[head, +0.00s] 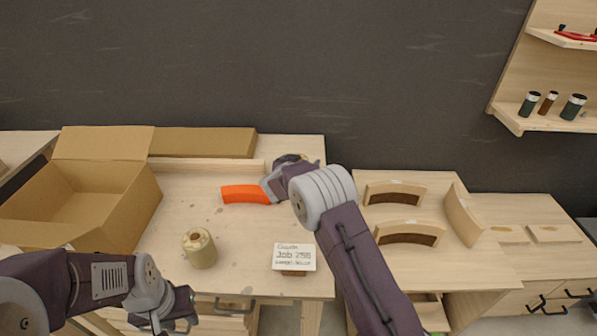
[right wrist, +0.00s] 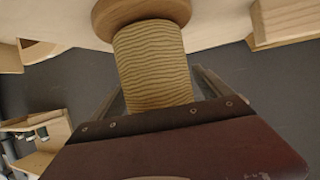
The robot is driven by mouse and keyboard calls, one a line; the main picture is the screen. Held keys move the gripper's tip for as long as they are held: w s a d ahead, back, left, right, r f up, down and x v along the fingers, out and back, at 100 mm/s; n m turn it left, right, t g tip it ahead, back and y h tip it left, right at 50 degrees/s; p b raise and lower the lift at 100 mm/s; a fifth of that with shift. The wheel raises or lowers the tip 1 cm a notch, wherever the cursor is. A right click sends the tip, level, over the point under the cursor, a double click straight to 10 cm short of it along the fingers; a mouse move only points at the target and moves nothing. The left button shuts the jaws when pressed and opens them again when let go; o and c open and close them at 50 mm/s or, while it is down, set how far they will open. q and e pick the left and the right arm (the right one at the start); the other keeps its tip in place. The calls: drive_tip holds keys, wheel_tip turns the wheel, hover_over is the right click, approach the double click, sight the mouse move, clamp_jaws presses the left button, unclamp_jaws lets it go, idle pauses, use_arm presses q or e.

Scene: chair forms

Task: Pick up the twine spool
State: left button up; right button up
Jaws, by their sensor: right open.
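The twine spool (right wrist: 152,62) fills the middle of the right wrist view, with ridged tan windings and a round wooden end. My right gripper (right wrist: 158,80) is open, with one finger on each side of the windings. Contact with the spool cannot be told. In the head view my right gripper (head: 272,180) is at the back of the bench, and the spool there is mostly hidden behind my arm. My left gripper (head: 178,308) is low at the front left, away from the spool; its jaws are too unclear to read.
An orange curved piece (head: 244,194) lies beside my right gripper. An open cardboard box (head: 85,205) is at left, and a job card (head: 294,257) at the front. Curved wooden forms (head: 405,234) are at right.

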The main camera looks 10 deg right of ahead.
sight(301, 153)
drive_tip(key=shift+s+r, duration=0.1)
drive_tip(key=shift+r, duration=0.1)
drive_tip(key=c, duration=1.6)
wheel_tip(301, 153, up, 5)
drive_tip(key=shift+f+p, duration=0.2)
drive_tip(key=shift+p, duration=0.8)
drive_tip(key=s+d+r, duration=0.5)
drive_tip(key=s+r, duration=0.1)
drive_tip(key=s, duration=0.4)
drive_tip(key=shift+s+d+r, duration=0.15)
drive_tip(key=shift+d, duration=0.1)
